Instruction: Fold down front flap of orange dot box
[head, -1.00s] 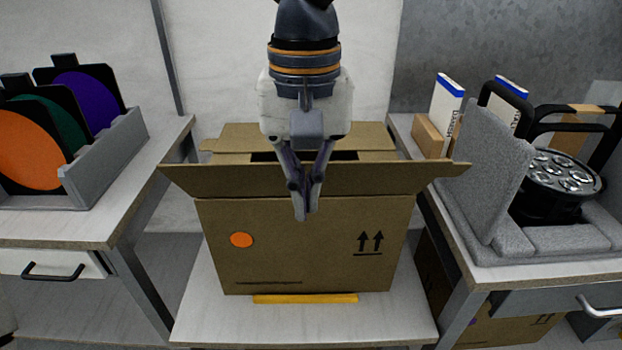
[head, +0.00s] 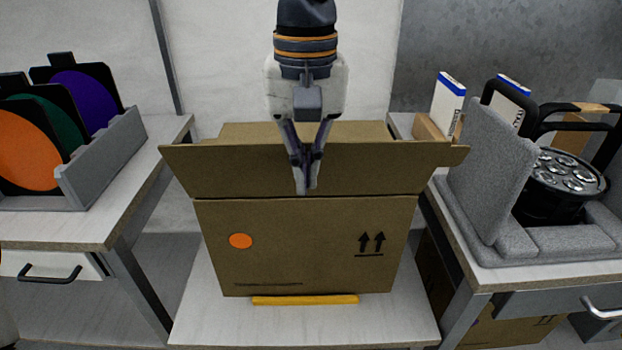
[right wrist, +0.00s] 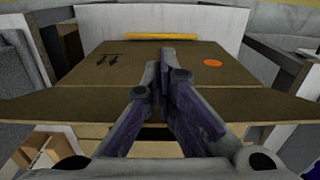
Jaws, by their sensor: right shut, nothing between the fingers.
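The orange dot box (head: 310,245) is a brown carton standing on the middle table, with an orange dot (head: 241,241) and two up arrows on its front. In the right wrist view the shut fingers (right wrist: 165,60) cross the flap (right wrist: 60,106), and the dot (right wrist: 212,62) shows beyond. My left gripper is out of view.
A yellow strip (head: 305,300) lies at the box's foot. The left table holds a grey rack (head: 105,160) of coloured filters. The right table holds a grey foam-lined case (head: 490,190) with a black par can (head: 560,185). The back flap (head: 350,130) shows behind the front one.

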